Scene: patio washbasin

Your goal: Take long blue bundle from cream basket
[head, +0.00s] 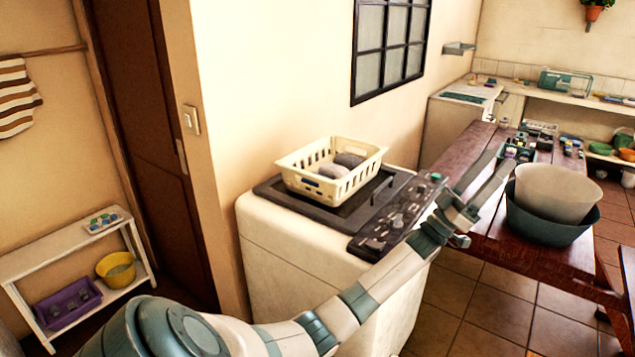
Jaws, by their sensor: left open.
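My left arm reaches across in front of the appliance. My right gripper is not in view.
The white appliance (290,250) has a dark control panel (398,215) on its right. The wooden table (480,140) holds a cream bowl in a teal tub (545,228) and several small items. A low white shelf (60,245) stands at left with a purple crate and yellow bucket.

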